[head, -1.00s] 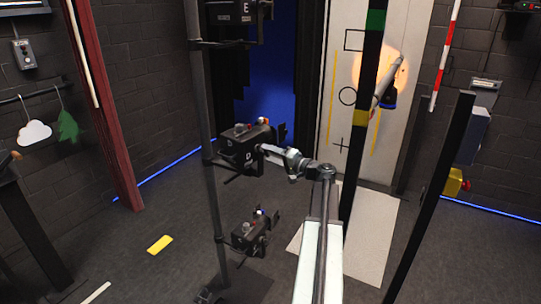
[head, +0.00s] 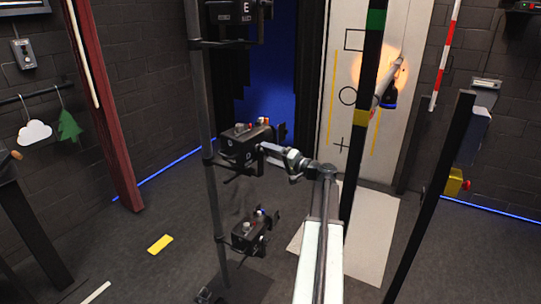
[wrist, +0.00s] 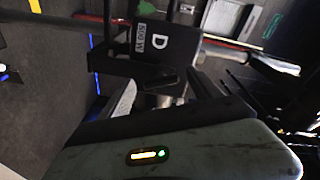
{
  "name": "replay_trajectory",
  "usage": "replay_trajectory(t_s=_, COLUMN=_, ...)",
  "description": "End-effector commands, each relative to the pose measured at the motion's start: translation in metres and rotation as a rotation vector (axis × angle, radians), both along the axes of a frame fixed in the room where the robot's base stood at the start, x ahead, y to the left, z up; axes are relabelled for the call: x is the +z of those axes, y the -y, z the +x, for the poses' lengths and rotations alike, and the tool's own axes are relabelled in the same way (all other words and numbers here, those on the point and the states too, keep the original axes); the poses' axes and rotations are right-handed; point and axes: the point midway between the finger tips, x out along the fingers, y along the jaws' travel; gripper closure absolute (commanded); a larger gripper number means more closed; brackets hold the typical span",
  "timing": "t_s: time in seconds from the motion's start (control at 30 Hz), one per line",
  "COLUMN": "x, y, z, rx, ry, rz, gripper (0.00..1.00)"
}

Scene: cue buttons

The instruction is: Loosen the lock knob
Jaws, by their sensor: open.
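The black lamp housing marked D (head: 238,150) is clamped at mid height on a grey upright pole (head: 205,110). It also shows close up in the wrist view (wrist: 158,42), with a "500 W" label. My gripper (head: 262,148) is at the right side of this housing. In the wrist view my gripper (wrist: 160,88) is open, with dark fingers either side of a grey metallic round part (wrist: 162,100) just below the housing. This part may be the lock knob; it is mostly hidden, and I cannot tell whether the fingers touch it.
Another lamp marked E (head: 235,12) is above on the same pole, and a similar one (head: 250,232) is below. Black posts (head: 362,130) stand to the right, before a pale panel (head: 345,70). A dark red post (head: 105,110) stands left. Floor between is mostly clear.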

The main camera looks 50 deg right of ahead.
Motion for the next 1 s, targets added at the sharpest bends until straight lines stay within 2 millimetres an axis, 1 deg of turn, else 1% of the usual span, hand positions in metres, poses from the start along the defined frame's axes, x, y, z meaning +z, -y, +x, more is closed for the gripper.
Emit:
replay_trajectory(t_s=0.07, x=0.000, y=0.001, z=-0.010, rx=-0.003, ry=0.000, rz=0.000, gripper=0.27)
replay_trajectory(t_s=0.3, x=0.000, y=0.005, z=-0.057, rx=-0.003, ry=0.000, rz=0.000, gripper=0.27)
replay_trajectory(t_s=0.43, x=0.000, y=0.007, z=-0.072, rx=-0.001, ry=-0.001, rz=0.000, gripper=0.27)
replay_trajectory(t_s=0.57, x=0.000, y=0.008, z=-0.077, rx=0.000, ry=-0.001, rz=0.000, gripper=0.27)
replay_trajectory(t_s=1.0, x=-0.001, y=0.006, z=-0.075, rx=0.004, ry=-0.004, rz=0.000, gripper=0.27)
